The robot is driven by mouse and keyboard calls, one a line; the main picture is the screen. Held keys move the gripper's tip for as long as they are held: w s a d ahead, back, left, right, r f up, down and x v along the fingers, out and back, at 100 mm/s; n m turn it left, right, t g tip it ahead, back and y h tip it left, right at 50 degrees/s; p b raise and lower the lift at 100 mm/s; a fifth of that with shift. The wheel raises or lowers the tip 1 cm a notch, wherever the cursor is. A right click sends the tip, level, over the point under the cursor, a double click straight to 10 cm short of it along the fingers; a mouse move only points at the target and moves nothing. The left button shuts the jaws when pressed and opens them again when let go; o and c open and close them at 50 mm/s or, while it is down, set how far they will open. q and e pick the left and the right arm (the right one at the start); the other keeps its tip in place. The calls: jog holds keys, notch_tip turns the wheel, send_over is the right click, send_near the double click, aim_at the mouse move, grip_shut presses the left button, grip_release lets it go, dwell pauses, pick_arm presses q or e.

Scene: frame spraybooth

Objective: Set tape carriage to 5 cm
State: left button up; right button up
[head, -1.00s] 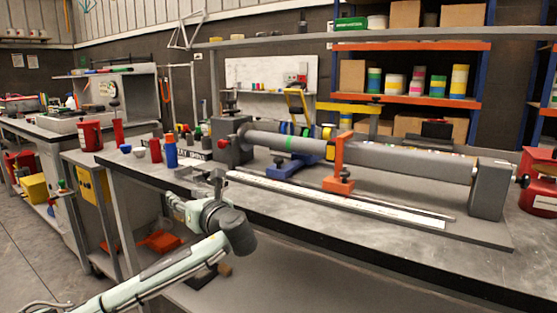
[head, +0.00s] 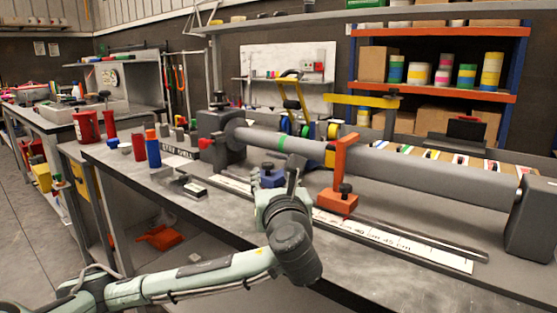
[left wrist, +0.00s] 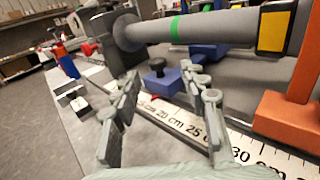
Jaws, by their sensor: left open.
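The blue tape carriage (head: 272,177) with a dark knob stands behind the white scale (head: 400,240), under a grey tube with a green band (head: 281,143). Its blue base and knob also show in the left wrist view (left wrist: 165,83), between my fingers. My left gripper (head: 292,180) is open and empty, in front of the carriage and above the scale; I cannot tell whether it touches the carriage. In the wrist view the scale (left wrist: 185,120) is legible around 20, 25 and 30 cm; its low end is hard to read. My right gripper is out of view.
An orange bracket (head: 338,200) with a knob stands right of the carriage, close to my gripper. A grey end block (head: 220,135) holds the tube at left. Blue and red bottles (head: 152,150) stand at the bench's left end.

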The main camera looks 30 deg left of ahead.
aim_at(268, 166)
pick_arm(q)
jog(key=shift+w+a+r, duration=0.1)
jog(key=shift+w+a, duration=0.2)
jog(key=shift+a, duration=0.15)
jog(key=x, duration=0.4)
jog(key=shift+w+a, duration=0.2)
jog(key=shift+a, duration=0.15)
jog(key=shift+w+a, duration=0.25)
jog(key=shift+w, duration=0.05)
jog(key=shift+w+a, duration=0.1)
jog(key=shift+w, duration=0.1)
jog(key=c, duration=0.4)
grip_shut()
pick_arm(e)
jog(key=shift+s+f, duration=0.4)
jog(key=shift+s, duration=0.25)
